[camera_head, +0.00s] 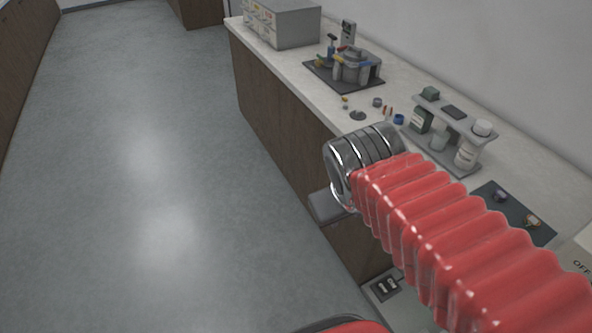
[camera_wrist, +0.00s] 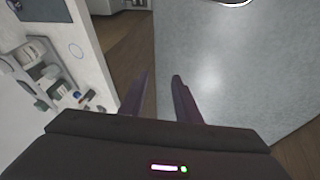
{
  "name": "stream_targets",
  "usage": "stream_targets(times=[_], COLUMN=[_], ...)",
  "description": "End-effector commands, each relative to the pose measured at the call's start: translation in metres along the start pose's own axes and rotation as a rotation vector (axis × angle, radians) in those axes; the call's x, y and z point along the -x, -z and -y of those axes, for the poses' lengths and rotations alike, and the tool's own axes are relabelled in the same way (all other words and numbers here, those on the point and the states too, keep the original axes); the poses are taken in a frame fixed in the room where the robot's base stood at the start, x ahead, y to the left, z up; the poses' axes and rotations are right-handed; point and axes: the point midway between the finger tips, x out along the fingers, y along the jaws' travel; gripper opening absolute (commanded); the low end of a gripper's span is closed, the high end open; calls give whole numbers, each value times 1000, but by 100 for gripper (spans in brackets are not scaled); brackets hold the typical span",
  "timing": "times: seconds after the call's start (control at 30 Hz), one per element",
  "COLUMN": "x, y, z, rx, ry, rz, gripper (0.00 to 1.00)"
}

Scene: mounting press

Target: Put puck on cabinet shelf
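My gripper (camera_wrist: 160,76) shows in the wrist view with two dark fingers apart and nothing between them. It is over the floor beside the counter front. In the head view the gripper's fingers are hidden behind the metal wrist and the red-sleeved arm. I cannot tell for sure which thing is the puck. Several small round pieces lie on the counter, among them a blue one (camera_head: 399,119) and a purple-grey one (camera_head: 377,102). Two more small pieces lie on a dark mat (camera_head: 514,210). No cabinet shelf is clearly identifiable; a grey drawer unit (camera_head: 292,24) stands at the counter's far end.
A wood-fronted counter (camera_head: 268,113) runs along the wall. On it are a polisher-like machine (camera_head: 356,68) on a black mat and a grey two-tier rack (camera_head: 455,120) with bottles. The rack also shows in the wrist view (camera_wrist: 45,68). The grey floor (camera_head: 150,160) at left is clear.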

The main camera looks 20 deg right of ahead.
Motion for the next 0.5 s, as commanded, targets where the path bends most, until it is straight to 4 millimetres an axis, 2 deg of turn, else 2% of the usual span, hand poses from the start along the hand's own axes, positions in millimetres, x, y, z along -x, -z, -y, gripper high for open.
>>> stream_targets(times=[0.03, 0.1, 0.2, 0.5], x=[11, 23, 34, 37], y=[6, 11, 15, 16], z=[16, 34, 49, 55], rx=[-24, -55, -84, -96], ry=[50, 111, 168, 189], rz=[-46, -89, -125, -135], gripper=[30, 30, 30, 30])
